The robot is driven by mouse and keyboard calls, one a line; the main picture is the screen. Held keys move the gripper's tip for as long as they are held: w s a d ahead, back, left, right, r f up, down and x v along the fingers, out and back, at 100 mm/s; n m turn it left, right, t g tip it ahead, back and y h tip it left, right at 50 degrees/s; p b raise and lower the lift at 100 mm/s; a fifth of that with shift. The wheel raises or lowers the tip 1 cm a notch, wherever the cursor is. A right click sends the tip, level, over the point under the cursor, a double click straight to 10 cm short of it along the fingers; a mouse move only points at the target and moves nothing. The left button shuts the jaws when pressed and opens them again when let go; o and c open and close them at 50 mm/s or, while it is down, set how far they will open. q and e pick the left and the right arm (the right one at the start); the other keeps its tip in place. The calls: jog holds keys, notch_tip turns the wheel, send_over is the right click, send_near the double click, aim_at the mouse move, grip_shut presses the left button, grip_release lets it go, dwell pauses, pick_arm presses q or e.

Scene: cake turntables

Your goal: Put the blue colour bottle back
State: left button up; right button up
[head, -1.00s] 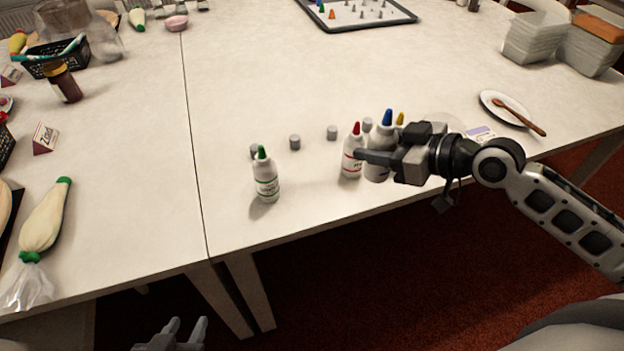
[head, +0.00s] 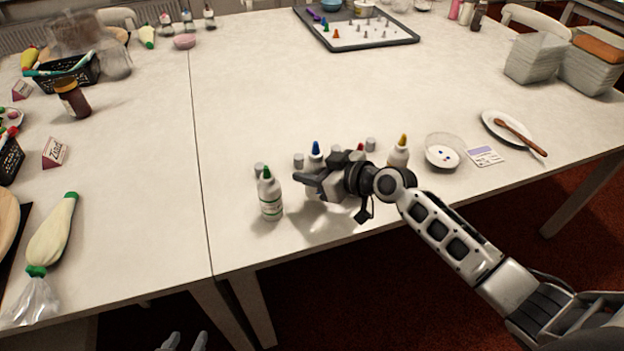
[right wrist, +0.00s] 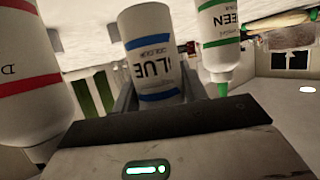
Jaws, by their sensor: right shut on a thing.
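The blue colour bottle (head: 315,158) is white with a blue tip. It is upright between the green bottle (head: 270,195) and the red bottle (head: 360,149), which is mostly hidden behind my right gripper. My right gripper (head: 318,184) is shut on the blue bottle. In the right wrist view the blue bottle (right wrist: 150,50) stands between the fingers, with the red-banded bottle (right wrist: 25,80) left and the green one (right wrist: 218,35) right. I cannot tell whether its base touches the table. My left gripper (head: 187,342) is open and empty at the bottom edge, below the table.
The yellow-tipped bottle (head: 398,154) stands right of my right gripper. Several small grey cylinders, one here (head: 298,160), stand in a row behind the bottles. The table's middle is clear.

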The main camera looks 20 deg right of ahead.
notch_tip(320, 180, down, 3)
jog(key=shift+w+f, duration=0.1)
jog(key=o, duration=0.7)
jog(key=shift+c, duration=0.2)
jog(key=v, duration=1.2)
jog(key=s+a+f+m+h, duration=0.2)
jog(key=s+f, duration=0.3)
jog(key=s, duration=0.3)
jog(key=s+a+f+m+h, duration=0.2)
jog(key=s+a+f, duration=0.3)
jog(key=s, duration=0.3)
jog(key=shift+f+m+h+b, duration=0.3)
jog(key=shift+f+h, duration=0.1)
jog(key=shift+f, duration=0.45)
